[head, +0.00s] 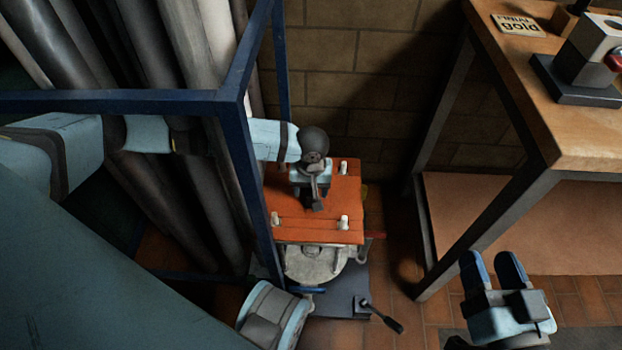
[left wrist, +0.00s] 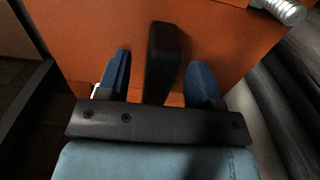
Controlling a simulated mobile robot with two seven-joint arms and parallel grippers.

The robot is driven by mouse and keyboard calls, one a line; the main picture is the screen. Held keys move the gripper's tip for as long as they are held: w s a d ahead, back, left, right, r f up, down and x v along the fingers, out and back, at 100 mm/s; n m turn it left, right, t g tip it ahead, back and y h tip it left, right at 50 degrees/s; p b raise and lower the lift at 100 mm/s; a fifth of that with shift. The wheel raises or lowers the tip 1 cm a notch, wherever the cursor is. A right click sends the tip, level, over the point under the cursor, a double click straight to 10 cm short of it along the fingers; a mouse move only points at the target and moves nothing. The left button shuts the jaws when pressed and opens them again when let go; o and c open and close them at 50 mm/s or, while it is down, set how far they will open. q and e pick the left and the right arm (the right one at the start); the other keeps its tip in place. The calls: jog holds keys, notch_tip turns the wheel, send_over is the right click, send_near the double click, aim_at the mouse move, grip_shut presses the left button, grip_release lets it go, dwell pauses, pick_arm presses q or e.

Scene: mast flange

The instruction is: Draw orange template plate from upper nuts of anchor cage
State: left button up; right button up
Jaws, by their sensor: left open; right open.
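The orange template plate (head: 335,190) lies roughly level, with pale threaded ends or nuts standing up near its corners, such as one at the front right (head: 343,222). In the left wrist view the plate (left wrist: 90,30) fills the background, with a metal threaded end (left wrist: 288,10) at top right. A dark upright handle (left wrist: 163,60) stands between the fingers of my left gripper (left wrist: 162,85), which is open around it; I see gaps on both sides. In the head view my left gripper (head: 316,198) is over the plate's middle and hides part of it. My right gripper (head: 492,268) is open, empty, and far from the plate.
A grey round body (head: 318,263) sits under the plate, above a dark base with a lever (head: 382,318). A blue frame (head: 245,150) with large dark pipes stands left. A wooden workbench (head: 570,130) stands right. Brick wall (head: 350,60) is behind.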

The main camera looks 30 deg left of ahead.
pick_arm(q)
jog(key=shift+f, duration=1.05)
pick_arm(e)
jog(key=shift+f, duration=0.55)
pick_arm(q)
grip_shut()
jog(key=shift+r+p, duration=2.25)
jog(key=shift+r, duration=1.55)
pick_arm(e)
jog(key=shift+r, duration=2.45)
